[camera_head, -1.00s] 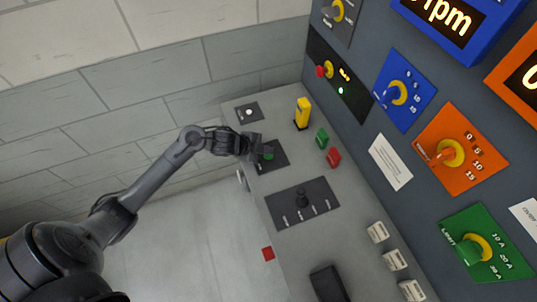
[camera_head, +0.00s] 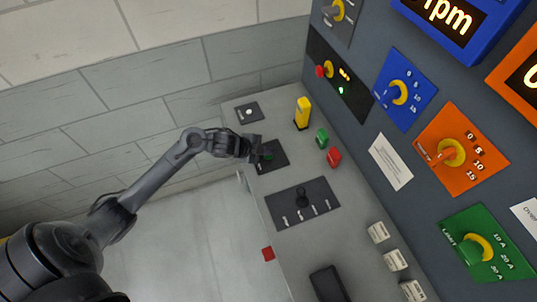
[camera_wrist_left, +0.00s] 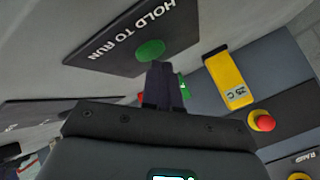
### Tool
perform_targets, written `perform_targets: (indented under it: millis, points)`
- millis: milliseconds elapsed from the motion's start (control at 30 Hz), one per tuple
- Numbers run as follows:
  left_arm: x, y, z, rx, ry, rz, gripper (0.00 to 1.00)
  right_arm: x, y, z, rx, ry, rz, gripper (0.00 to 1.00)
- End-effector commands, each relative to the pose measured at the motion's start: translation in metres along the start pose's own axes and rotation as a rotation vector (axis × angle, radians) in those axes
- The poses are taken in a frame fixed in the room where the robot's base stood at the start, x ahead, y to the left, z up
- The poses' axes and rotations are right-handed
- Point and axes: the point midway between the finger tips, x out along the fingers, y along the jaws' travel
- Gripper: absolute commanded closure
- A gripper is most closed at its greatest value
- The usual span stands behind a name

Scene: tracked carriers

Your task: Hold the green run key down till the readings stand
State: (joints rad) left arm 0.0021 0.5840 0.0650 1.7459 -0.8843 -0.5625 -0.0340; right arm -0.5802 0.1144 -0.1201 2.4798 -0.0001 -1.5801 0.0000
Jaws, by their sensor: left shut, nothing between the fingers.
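The green run key (camera_head: 268,156) sits on a black plate on the grey desk. In the left wrist view the round green key (camera_wrist_left: 150,50) lies beside the words HOLD TO RUN. My left gripper (camera_head: 257,150) is shut and empty, its fingertips right at the key. In the left wrist view the shut fingers (camera_wrist_left: 161,75) overlap the key's near edge; whether they press it I cannot tell. The blue-framed display (camera_head: 450,15) shows "rpm", cut off at the top. The orange-framed display (camera_head: 520,80) shows only part of a digit. My right gripper is out of view.
A yellow block (camera_head: 302,112), a green button (camera_head: 322,138) and a red button (camera_head: 334,157) stand behind the key. A black lever plate (camera_head: 302,205) lies nearer. The upright panel carries a red knob (camera_head: 321,71) and blue, orange and green dials.

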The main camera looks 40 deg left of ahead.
Motion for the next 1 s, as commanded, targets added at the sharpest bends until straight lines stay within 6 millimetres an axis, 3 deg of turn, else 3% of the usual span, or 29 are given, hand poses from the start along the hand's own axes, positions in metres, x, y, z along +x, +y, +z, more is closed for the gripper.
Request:
perform_targets:
  millis: [1000]
  points:
    - [0.0066, 0.0053, 0.0052, 0.0, -0.001, 0.002, 1.0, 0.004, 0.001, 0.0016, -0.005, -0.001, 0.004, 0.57]
